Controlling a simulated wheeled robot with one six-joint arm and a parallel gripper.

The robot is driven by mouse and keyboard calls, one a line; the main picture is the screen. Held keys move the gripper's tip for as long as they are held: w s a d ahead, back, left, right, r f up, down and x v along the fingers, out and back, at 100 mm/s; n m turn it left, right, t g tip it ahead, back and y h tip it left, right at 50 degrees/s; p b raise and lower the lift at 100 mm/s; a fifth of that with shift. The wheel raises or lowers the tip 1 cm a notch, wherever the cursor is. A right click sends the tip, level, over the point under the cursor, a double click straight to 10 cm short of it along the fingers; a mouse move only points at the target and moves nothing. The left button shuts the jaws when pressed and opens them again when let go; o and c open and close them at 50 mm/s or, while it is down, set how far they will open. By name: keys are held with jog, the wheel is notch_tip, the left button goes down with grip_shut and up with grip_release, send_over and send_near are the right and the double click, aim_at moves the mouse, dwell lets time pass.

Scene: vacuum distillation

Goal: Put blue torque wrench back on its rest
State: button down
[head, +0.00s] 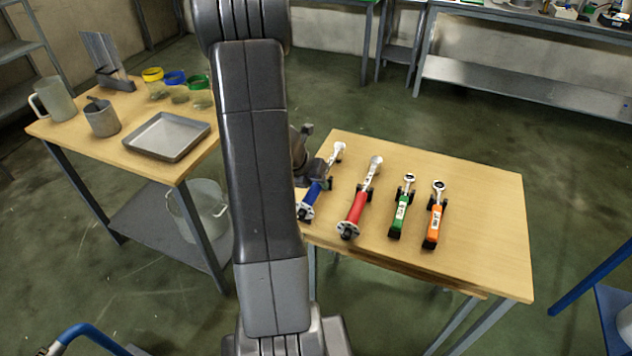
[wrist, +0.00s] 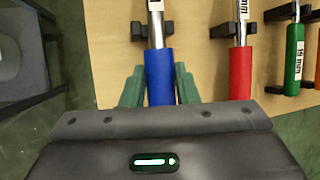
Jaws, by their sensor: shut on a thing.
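The blue torque wrench (head: 311,195) is at the left end of a row of wrenches on the right wooden table, partly hidden by my arm in the head view. In the wrist view its blue handle (wrist: 159,77) lies between the two green fingers of my gripper (wrist: 159,88), which is shut on it. A black rest (wrist: 139,30) shows beside the wrench's shaft at the top of the wrist view. I cannot tell whether the shaft touches this rest.
A red wrench (head: 355,205) lies just right of the blue one, then a green wrench (head: 400,212) and an orange wrench (head: 435,220), all on black rests. The left table holds a metal tray (head: 168,137), jars and a beaker. The right table's right side is clear.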

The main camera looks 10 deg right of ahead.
jog(key=shift+f+b, duration=0.8)
jog(key=shift+f, duration=0.15)
jog(key=c, duration=1)
grip_release()
jog(key=shift+c, duration=0.2)
jog(key=p+v, duration=0.4)
jog(key=v, duration=1)
jog(key=shift+p, duration=0.35)
jog(key=shift+f, duration=0.1)
jog(key=b+x, duration=0.4)
jog(key=x, duration=0.9)
jog(key=shift+d+f+b, duration=0.15)
jog(key=shift+f+b, duration=0.2)
jog(key=shift+b, duration=0.05)
jog(key=shift+w+d, duration=0.1)
jog(key=shift+r+p, duration=0.25)
jog(key=shift+p, duration=0.1)
jog(key=shift+r, duration=0.1)
